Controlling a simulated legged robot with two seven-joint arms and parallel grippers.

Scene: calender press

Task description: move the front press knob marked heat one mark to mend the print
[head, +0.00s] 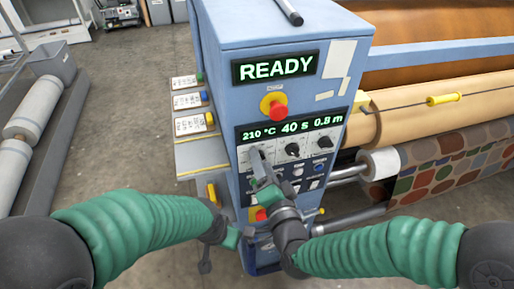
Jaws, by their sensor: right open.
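The blue press cabinet (222,100) stands in the middle of the head view. Its lower display (292,127) reads 210 °C, 40 s and 0.8 m, and its upper display (275,68) reads READY. Two black knobs, a middle one (292,150) and a right one (325,143), show below the readings. My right gripper (258,158) is open at the left dial place, under 210 °C, and covers the knob there; whether it touches is unclear. The printed fabric (445,165) with coloured dots hangs at the right. My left gripper (230,238) is low, left of the cabinet's base, its fingers unclear.
A red stop button (274,106) on a yellow base sits above the lower display; another red button (260,214) is near my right wrist. Cards (190,124) with coloured buttons project on the left. Rollers (385,162) stand to the right.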

